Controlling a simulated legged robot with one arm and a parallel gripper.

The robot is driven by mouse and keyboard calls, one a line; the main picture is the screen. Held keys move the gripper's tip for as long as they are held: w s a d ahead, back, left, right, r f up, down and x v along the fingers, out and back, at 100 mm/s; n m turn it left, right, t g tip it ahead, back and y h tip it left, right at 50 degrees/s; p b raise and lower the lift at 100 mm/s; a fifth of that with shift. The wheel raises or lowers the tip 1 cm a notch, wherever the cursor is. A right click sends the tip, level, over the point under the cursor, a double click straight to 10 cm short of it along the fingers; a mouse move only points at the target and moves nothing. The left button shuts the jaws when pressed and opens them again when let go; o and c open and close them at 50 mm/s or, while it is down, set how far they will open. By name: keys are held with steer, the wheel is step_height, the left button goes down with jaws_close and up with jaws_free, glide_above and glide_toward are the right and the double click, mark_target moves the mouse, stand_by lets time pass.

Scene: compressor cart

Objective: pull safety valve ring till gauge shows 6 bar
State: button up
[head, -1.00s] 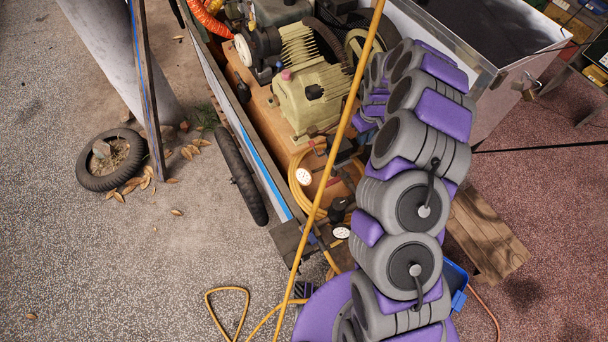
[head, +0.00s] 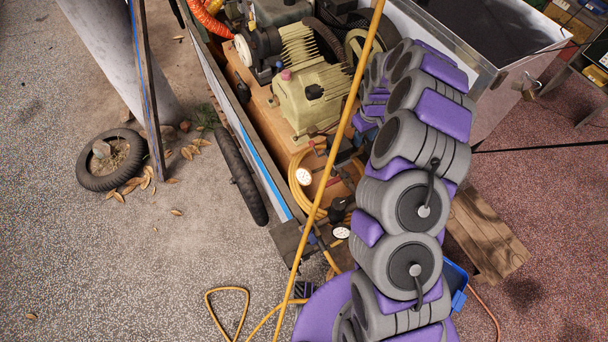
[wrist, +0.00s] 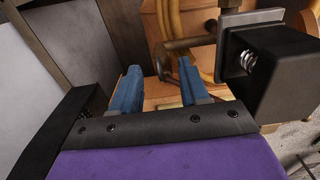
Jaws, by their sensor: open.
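My gripper (wrist: 160,68) shows in the wrist view as two blue fingers, apart, with nothing held between them. A dark round-ended metal fitting (wrist: 162,62) on a horizontal pipe lies just beyond the fingertips; whether it touches them I cannot tell. I cannot make out the safety valve ring clearly in either view. In the head view, two white-faced gauges sit by the compressor: one gauge (head: 303,176) on the wooden deck and another gauge (head: 341,233) nearer the cart's end. Their readings are too small to tell.
A black box with a spring (wrist: 272,72) stands close right of the fingers. The cream compressor motor (head: 312,98) sits on the cart deck. A yellow hose (head: 301,248) crosses the head view. A grey panel (wrist: 45,65) is at left in the wrist view.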

steer(key=shift+r+p, duration=0.95)
steer(key=shift+r, duration=2)
steer(key=shift+r, duration=0.2)
steer(key=s+a+r+m, duration=0.1)
steer(key=s+a+r, duration=0.1)
steer(key=s+r, duration=0.65)
steer(key=s+a+r+m, duration=0.1)
steer(key=s+a+r, duration=0.1)
steer(key=s+r, duration=0.65)
steer(key=s+d+r+m+g, duration=0.1)
steer(key=s+d+r+m, duration=0.1)
steer(key=s, duration=1.1)
steer(key=s+d+r+m, duration=0.2)
steer(key=s+r, duration=0.2)
steer(key=s, duration=0.9)
steer(key=shift+r+m+g, duration=0.15)
steer(key=shift+m+g, duration=0.25)
